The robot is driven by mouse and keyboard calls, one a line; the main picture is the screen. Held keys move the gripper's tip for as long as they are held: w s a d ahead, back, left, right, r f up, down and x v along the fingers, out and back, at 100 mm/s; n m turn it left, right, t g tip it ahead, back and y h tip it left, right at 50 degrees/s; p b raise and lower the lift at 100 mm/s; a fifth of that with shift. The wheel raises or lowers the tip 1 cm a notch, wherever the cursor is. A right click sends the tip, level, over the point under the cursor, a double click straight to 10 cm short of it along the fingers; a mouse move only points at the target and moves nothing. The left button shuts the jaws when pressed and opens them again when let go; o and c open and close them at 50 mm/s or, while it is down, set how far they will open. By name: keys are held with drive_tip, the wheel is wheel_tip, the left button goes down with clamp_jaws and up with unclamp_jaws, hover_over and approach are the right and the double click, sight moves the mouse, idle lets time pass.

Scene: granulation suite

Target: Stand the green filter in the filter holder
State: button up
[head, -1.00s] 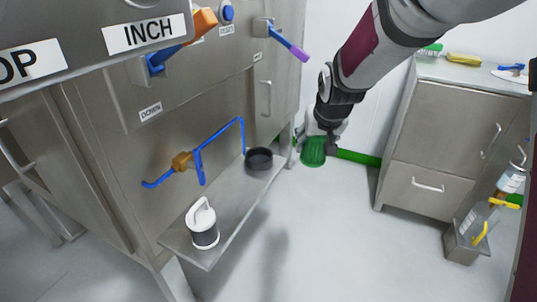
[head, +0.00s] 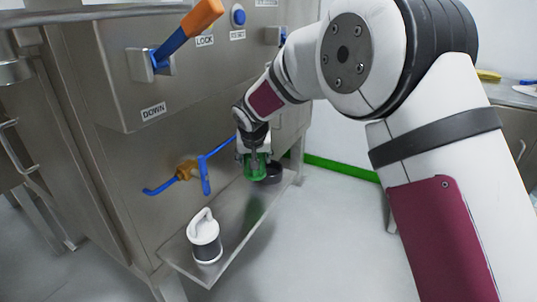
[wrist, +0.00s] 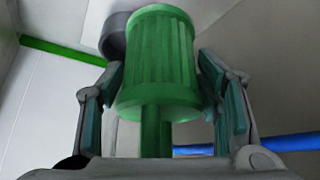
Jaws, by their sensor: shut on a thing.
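The green filter (head: 254,172) is a ribbed cylinder held in my gripper (head: 254,158) above the far part of the steel shelf. The wrist view shows the green filter (wrist: 157,65) between the two fingers of my gripper (wrist: 162,95), with its ribbed body away from the palm and a green stem toward it. The filter holder, seemingly the dark round cup (head: 274,173), stands on the shelf just right of and partly behind the filter. In the wrist view a grey rounded thing (wrist: 112,36), likely this cup, is partly hidden behind the filter. The filter looks apart from it.
A white canister with a loop handle and dark band (head: 205,238) stands at the shelf's (head: 236,240) near end. A blue pipe with a brass valve (head: 186,170) runs on the steel cabinet close left of my gripper. Open floor lies right of the shelf.

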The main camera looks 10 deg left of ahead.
drive_tip(key=shift+w+d+f+p, duration=0.5)
drive_tip(key=shift+w+f, duration=0.2)
drive_tip(key=shift+w, duration=0.7)
drive_tip(key=shift+w+d+f+p, duration=0.5)
drive_tip(key=shift+w+f, duration=0.25)
drive_tip(key=shift+w, duration=0.65)
drive_tip(key=shift+w+d+f+p, duration=0.5)
drive_tip(key=shift+w+f, duration=0.2)
drive_tip(key=shift+w, duration=0.7)
drive_tip(key=shift+f, duration=0.1)
drive_tip(key=shift+f+b, duration=0.35)
drive_tip(key=shift+b, duration=0.05)
drive_tip(key=shift+f, duration=0.2)
drive_tip(key=o, duration=1.3)
drive_tip(key=shift+c, duration=0.2)
